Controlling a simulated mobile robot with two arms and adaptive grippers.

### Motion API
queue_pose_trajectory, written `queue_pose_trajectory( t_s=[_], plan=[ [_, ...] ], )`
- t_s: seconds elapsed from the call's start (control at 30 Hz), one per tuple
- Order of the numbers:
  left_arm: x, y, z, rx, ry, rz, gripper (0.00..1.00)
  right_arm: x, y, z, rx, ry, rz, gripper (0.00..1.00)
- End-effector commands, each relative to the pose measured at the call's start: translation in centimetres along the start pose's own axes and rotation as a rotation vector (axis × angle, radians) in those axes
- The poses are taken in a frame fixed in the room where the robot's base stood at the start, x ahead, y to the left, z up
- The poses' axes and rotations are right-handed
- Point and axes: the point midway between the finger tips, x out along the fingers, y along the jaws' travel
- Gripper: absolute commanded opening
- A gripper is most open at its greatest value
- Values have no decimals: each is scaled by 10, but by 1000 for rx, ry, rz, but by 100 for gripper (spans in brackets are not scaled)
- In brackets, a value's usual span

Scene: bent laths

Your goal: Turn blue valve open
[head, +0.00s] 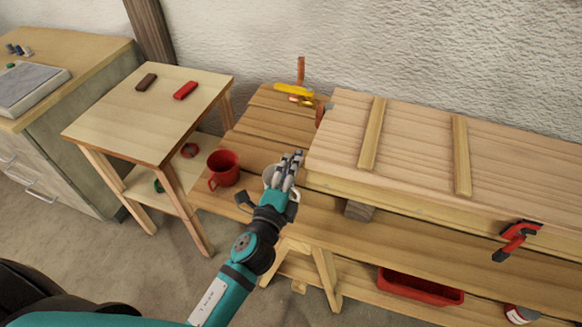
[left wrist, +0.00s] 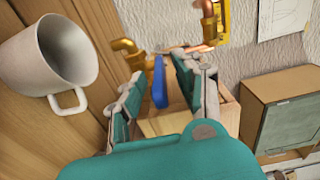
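The blue valve handle (left wrist: 159,82) shows in the left wrist view, upright beside a brass pipe fitting (left wrist: 128,48). I cannot make it out in the head view. My left gripper (head: 289,164) is over the bench in the head view, near a white mug (head: 269,174) that it partly covers. In the left wrist view the left gripper's fingers (left wrist: 158,74) are spread apart, with the blue handle seen in the gap between them. They appear empty, and contact with the handle does not show. My right gripper is in neither view.
A yellow handle (head: 293,90) sits by a copper pipe (head: 301,70) at the wall. A red mug (head: 226,166) stands left of my gripper. A thick wooden board (head: 415,150) with two laths lies right of it. A red clamp (head: 520,233) is at the front right.

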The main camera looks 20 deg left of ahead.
Motion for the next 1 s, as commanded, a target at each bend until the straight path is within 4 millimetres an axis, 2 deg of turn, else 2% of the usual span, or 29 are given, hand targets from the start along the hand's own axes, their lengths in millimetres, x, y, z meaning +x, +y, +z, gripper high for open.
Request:
queue_pose_trajectory(
  t_s=[0.2,0.43,0.47,1.0],
  plan=[
    [0,0,0,-1,0,0,31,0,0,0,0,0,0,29],
    [0,0,0,-1,0,0,1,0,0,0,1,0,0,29],
    [0,0,0,-1,0,0,0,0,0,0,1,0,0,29],
    [0,0,1,3,12,1,0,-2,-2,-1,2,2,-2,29]
  ],
)
